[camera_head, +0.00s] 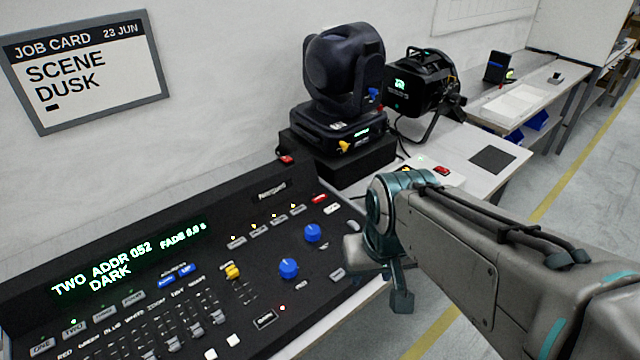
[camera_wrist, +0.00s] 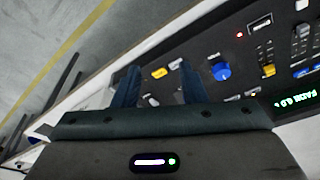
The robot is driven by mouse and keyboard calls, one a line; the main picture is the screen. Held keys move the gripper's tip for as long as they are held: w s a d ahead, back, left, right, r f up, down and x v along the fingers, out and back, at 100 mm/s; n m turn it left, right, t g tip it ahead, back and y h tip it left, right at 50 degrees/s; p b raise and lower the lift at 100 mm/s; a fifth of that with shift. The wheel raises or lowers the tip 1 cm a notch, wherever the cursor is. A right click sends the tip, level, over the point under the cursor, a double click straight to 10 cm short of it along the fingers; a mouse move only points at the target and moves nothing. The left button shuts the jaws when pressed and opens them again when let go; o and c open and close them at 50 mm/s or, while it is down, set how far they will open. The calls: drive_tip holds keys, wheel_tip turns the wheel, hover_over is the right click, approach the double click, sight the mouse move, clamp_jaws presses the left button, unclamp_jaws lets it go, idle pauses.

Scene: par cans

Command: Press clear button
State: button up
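The black lighting console (camera_head: 150,262) lies at the lower left of the head view, its display reading "TWO ADDR 052 FADE 0.0 s" and "DARK". I cannot read which button is the clear button. A small grey button (camera_head: 337,274) sits near the console's right edge, beside the lower blue knob (camera_head: 288,268). My gripper (camera_head: 378,272) is over that right edge, partly hidden by my own arm. In the wrist view its two fingers (camera_wrist: 160,88) stand apart with nothing held between them. Small pale and yellow controls show between and beyond them, near the blue knob (camera_wrist: 221,71). Contact cannot be told.
A black moving-head light (camera_head: 343,85) on a dark box and a round par can (camera_head: 420,82) stand behind the console. A red switch (camera_head: 441,170) is on the white bench. A job card (camera_head: 85,72) hangs on the wall. Open floor lies to the right.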

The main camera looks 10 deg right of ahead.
clamp_jaws()
idle(1.9)
